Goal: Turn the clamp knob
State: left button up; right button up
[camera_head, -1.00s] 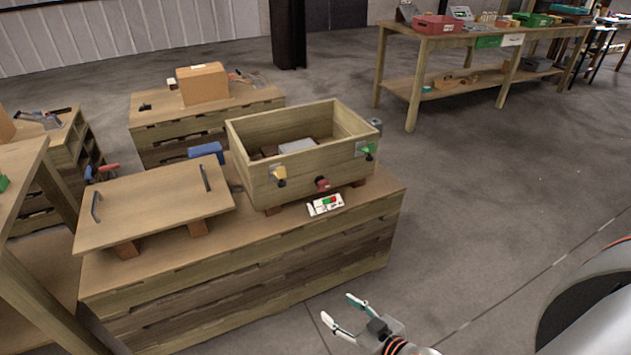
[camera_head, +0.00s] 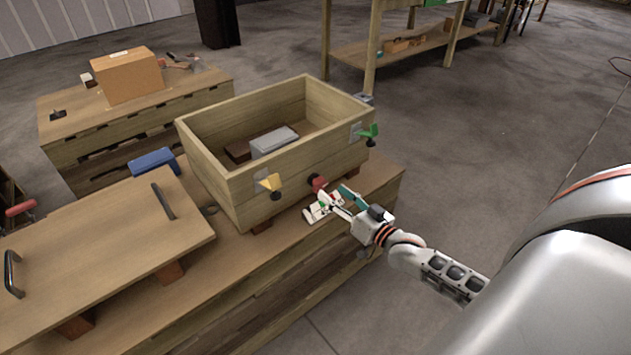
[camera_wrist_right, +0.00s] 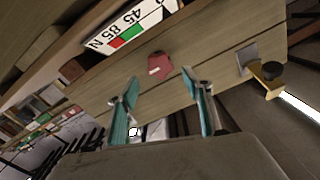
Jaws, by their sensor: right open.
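A red knob (camera_head: 317,182) sits low on the front wall of an open wooden box (camera_head: 290,165), between a yellow clamp (camera_head: 270,184) and a green clamp (camera_head: 368,133). In the right wrist view the red knob (camera_wrist_right: 160,66) lies just beyond and between the fingertips, with a pale mark on its face. My right gripper (camera_head: 346,202) is open and empty, close in front of the knob and apart from it. A white card (camera_head: 318,210) with green and red fields lies below the knob, partly behind the fingers. My left gripper is not in view.
A wooden lid (camera_head: 110,235) with two black handles lies left of the box on the same bench. A grey block (camera_head: 274,140) lies inside the box. A blue case (camera_head: 153,160) is behind the lid. Open floor (camera_head: 480,150) is at the right.

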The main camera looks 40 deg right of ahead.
aim_at(323, 185)
jog(key=w, duration=0.2)
jog(key=w+b, duration=0.1)
jog(key=w, duration=0.1)
jog(key=shift+w+a+f, duration=0.15)
jog(key=shift+w+a, duration=0.05)
jog(key=shift+w, duration=0.2)
jog(key=shift+w+a, duration=0.1)
jog(key=shift+w, duration=0.8)
jog(key=c, duration=1.1)
